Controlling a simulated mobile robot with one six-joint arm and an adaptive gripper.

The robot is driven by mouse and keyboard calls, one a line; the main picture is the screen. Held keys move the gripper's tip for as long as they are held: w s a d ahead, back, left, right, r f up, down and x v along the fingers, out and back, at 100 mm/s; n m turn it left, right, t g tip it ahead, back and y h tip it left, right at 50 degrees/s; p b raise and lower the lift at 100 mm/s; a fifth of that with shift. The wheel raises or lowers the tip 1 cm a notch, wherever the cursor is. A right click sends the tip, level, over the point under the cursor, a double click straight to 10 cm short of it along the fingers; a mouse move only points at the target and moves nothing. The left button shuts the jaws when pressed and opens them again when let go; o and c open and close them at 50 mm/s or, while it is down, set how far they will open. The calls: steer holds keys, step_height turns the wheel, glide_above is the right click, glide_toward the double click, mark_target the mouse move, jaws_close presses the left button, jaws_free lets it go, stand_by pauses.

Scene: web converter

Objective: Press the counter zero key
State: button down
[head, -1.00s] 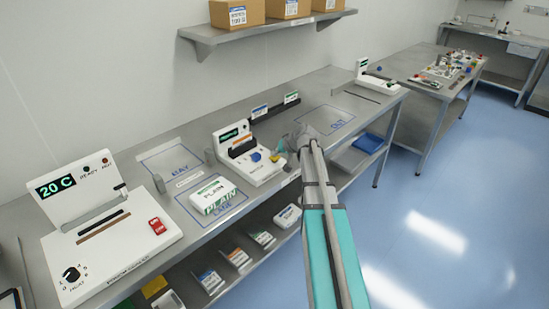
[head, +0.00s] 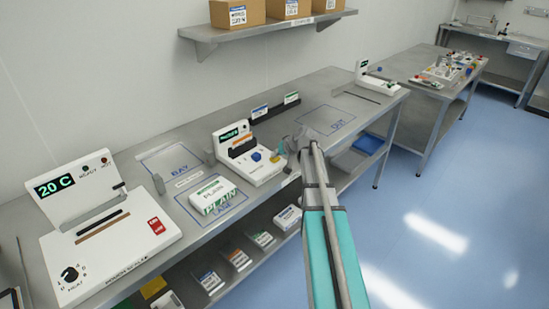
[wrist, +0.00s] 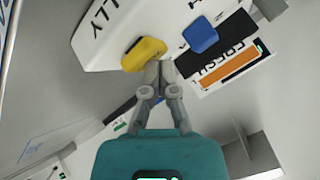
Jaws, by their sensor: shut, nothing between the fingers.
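A white "PLAIN" pack (head: 212,193) lies left of the counter. A heater unit (head: 110,230) showing "20 C" stands at far left. A dark rack (head: 272,114) with cards is behind the counter. The marked "OUT" area (head: 325,120) on the right is clear.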

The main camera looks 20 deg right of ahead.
steer(key=shift+f, duration=0.2)
steer(key=shift+r, duration=0.2)
stand_by(0.4)
steer(key=shift+r+p, duration=1.05)
steer(key=shift+p, duration=0.05)
step_height(320, 180, up, 5)
steer(key=p, duration=0.5)
stand_by(0.8)
steer(key=s+a+f+n+g+h, duration=0.2)
steer(key=s+a+g, duration=0.2)
steer(key=s+a, duration=0.7)
steer(key=s+a+f+n+g+h, duration=0.1)
steer(key=s+a+f+g+h, duration=0.1)
steer(key=s+a, duration=1)
steer(key=shift+s+f+n+g, duration=0.4)
steer(key=shift+s+f+g, duration=0.45)
steer(key=shift+s+g, duration=0.3)
